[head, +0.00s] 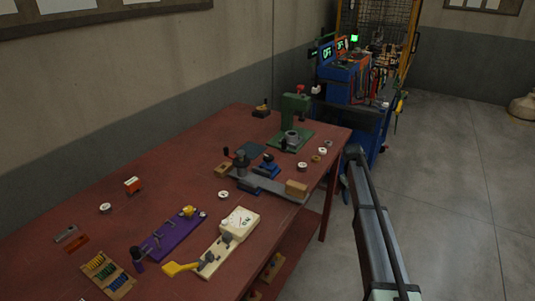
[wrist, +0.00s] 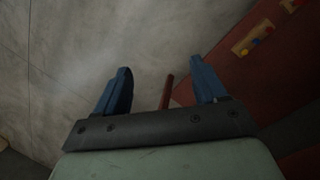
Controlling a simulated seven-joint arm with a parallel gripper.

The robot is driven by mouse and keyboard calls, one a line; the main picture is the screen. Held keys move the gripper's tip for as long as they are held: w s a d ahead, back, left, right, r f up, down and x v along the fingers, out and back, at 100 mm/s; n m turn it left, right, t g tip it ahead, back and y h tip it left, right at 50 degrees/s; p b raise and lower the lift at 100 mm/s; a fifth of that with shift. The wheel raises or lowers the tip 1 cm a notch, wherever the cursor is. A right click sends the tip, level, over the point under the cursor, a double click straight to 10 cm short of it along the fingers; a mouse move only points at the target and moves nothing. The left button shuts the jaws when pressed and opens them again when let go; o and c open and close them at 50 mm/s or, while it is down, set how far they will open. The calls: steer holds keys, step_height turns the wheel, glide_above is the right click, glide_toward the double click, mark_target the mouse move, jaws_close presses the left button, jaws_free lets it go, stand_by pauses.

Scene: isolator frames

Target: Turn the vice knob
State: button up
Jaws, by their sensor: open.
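My gripper (wrist: 161,72) is open and empty in the wrist view, its two blue fingers apart over the concrete floor. A red table leg shows behind the gap between them. In the head view, a small blue device (head: 267,163) that may be the vice sits on the red table (head: 140,220), beside a grey bar (head: 262,184). Its knob is too small to make out. My arm shows at the right of the head view, clear of the table; the gripper cannot be made out there.
A green press (head: 294,108) stands at the table's far end. A purple board (head: 168,236), a white gauge box (head: 239,222) and an abacus (head: 106,274) lie nearer. A blue machine (head: 343,75) stands beyond the table. The floor to the right is mostly clear.

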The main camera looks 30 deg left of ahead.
steer(key=w+a+r+n+t, duration=0.15)
steer(key=w+a+r, duration=0.25)
steer(key=a+r, duration=0.7)
step_height(320, 180, up, 19)
steer(key=n+g+y, duration=0.2)
steer(key=n, duration=0.8)
glide_above(267, 156)
steer(key=shift+t, duration=0.25)
step_height(267, 156, down, 13)
steer(key=shift+w+r, duration=0.1)
steer(key=shift+r, duration=0.05)
steer(key=shift+c, duration=0.4)
steer(key=c, duration=1)
